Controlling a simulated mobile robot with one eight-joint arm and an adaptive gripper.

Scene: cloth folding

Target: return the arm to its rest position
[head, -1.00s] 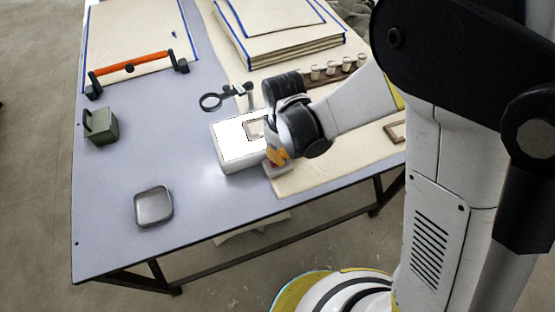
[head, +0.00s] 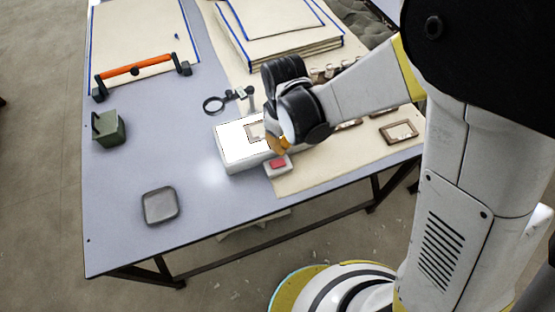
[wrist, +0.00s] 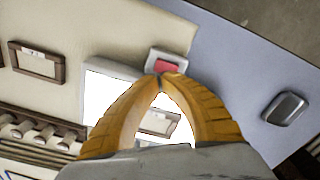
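My gripper (head: 277,145) hangs above the table (head: 210,215), near the front edge of a bright white light box (head: 240,160). In the wrist view its two yellow fingers (wrist: 160,82) meet at the tips, and I see nothing held between them. Beyond the tips lies a small white block with a red top (wrist: 168,65); in the head view this block (head: 279,165) is just below and beside the fingers. My arm reaches in from the right and hides part of the table.
A small framed piece (wrist: 157,122) lies on the light box. A magnifier (head: 215,104), grey tray (head: 160,206), green box (head: 110,128) and orange-handled bar (head: 138,70) are on the table. Stacked boards (head: 270,40) stand behind. The front left is mostly clear.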

